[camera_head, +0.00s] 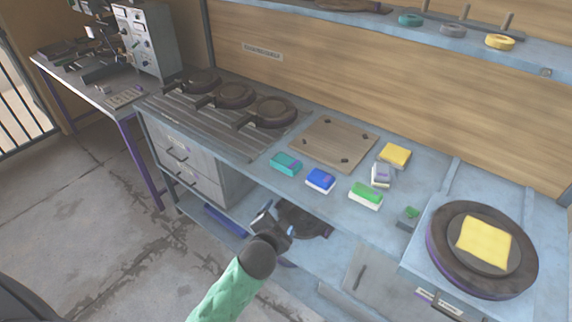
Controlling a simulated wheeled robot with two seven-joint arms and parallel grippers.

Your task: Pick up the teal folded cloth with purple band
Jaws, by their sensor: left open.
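The teal folded cloth with a purple band (286,163) lies flat on the blue-grey bench, left of a blue cloth and in front of the wooden board. My left gripper (264,212) is at the end of the green-sleeved arm, in front of the bench's front edge and nearer than the teal cloth. It is open, with nothing seen between its fingers, and is apart from the cloth. My right gripper is not in view.
A blue cloth (320,180), a green cloth (366,195), a grey cloth (381,174) and a yellow cloth (395,155) lie nearby. Dark pans (232,95) stand at the back left. A round press (437,262) with a yellow cloth on it stands at right.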

